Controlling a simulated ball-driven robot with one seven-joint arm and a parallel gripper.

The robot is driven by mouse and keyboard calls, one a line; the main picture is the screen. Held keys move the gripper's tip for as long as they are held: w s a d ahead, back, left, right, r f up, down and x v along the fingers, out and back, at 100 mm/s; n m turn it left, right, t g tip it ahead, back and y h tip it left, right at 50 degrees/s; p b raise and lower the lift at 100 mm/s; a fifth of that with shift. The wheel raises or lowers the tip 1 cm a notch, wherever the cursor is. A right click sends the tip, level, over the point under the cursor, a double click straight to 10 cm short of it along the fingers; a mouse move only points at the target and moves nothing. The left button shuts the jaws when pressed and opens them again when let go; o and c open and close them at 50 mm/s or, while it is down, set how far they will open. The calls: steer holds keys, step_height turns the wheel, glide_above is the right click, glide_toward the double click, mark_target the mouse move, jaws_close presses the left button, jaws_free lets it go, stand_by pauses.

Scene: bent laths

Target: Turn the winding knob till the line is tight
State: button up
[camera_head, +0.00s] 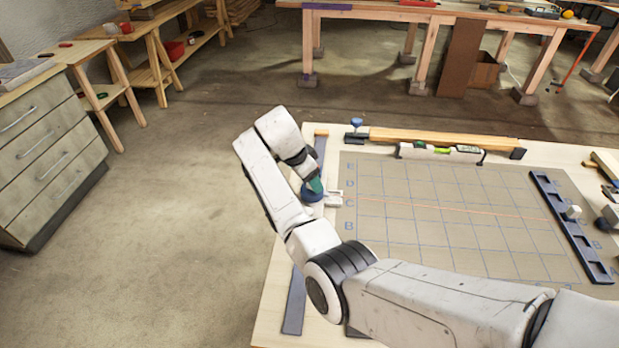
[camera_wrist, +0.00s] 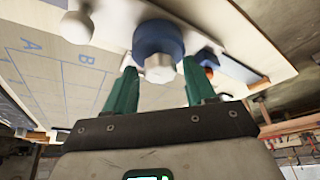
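The winding knob (camera_head: 309,194) is a blue round piece at the left edge of the board, partly hidden by my gripper. In the wrist view the blue knob (camera_wrist: 158,38) has a pale cap (camera_wrist: 160,68) facing me. My gripper (camera_wrist: 160,66) has two green fingers, held apart, with the cap between their tips and a visible gap on each side. It also shows at the knob in the head view (camera_head: 316,186). A thin orange line (camera_head: 450,212) runs from a white block (camera_head: 334,199) beside the knob across the gridded mat (camera_head: 400,240); it looks nearly straight. I cannot tell its tension.
A dark slotted bar (camera_head: 571,226) with a white peg (camera_head: 573,212) stands at the mat's right. A wooden lath (camera_head: 440,136) and a spirit level (camera_head: 440,150) lie along the back. A dark strip (camera_head: 294,303) lies at the left edge.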

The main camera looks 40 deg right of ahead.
steer(key=shift+o, duration=0.5)
steer(key=shift+r, duration=0.1)
steer(key=shift+a+r, duration=0.1)
steer(key=shift+r, duration=0.15)
steer(key=b+v, duration=0.1)
steer(key=v, duration=0.9)
steer(key=shift+b, duration=0.3)
steer(key=shift+a, duration=0.1)
